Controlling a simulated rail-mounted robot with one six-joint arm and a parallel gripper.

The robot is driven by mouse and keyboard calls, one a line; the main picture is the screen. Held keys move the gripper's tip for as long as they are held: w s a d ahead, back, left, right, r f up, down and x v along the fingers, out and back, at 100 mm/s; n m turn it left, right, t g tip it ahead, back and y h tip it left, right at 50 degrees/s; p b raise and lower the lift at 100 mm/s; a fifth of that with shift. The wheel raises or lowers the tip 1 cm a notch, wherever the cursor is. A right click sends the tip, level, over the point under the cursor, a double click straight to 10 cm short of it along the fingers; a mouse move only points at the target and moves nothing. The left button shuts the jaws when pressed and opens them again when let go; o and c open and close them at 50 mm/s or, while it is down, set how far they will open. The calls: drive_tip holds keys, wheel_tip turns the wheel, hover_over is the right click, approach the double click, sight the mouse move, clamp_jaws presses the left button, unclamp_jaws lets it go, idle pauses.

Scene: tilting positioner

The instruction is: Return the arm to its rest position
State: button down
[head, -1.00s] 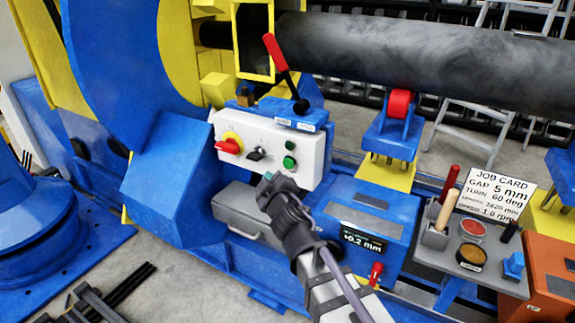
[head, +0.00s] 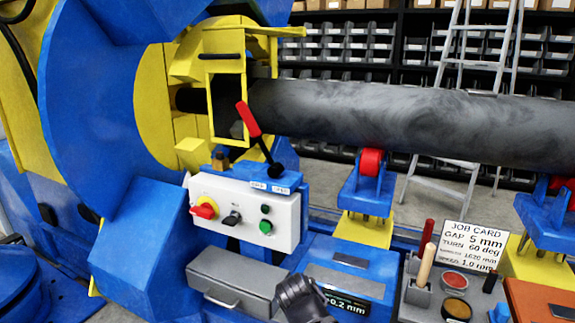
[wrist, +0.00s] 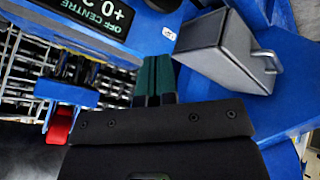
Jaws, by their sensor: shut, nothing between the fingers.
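My gripper (wrist: 157,80) shows in the wrist view with its two dark green fingers side by side, shut and empty. It points over the blue machine bed and touches nothing that I can see. In the head view only a dark ribbed part of my arm (head: 303,298) shows at the bottom edge, in front of the grey drawer box and the readout. The fingertips cannot be made out there.
The control box (head: 245,212) with a red-handled lever (head: 249,119) stands left of centre. The grey drawer box (head: 235,283) and the offset readout (head: 347,301) are close to my arm. A long dark pipe (head: 400,115) rests on red rollers (head: 371,162). The tool tray (head: 418,302) lies right.

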drive_tip(key=s+d+f+m+g+y, duration=0.25)
drive_tip(key=s+d+m+g, duration=0.35)
drive_tip(key=s+d, duration=0.6)
wheel_tip(320, 180, up, 27)
drive_tip(key=w+d+g+p, duration=0.1)
drive_tip(key=p, duration=2.7)
drive_tip(key=shift+w+d+r+n+h, duration=0.15)
drive_tip(key=shift+w+d+n+h, duration=0.2)
drive_tip(key=shift+h, duration=0.1)
drive_tip(key=c, duration=1.8)
unclamp_jaws()
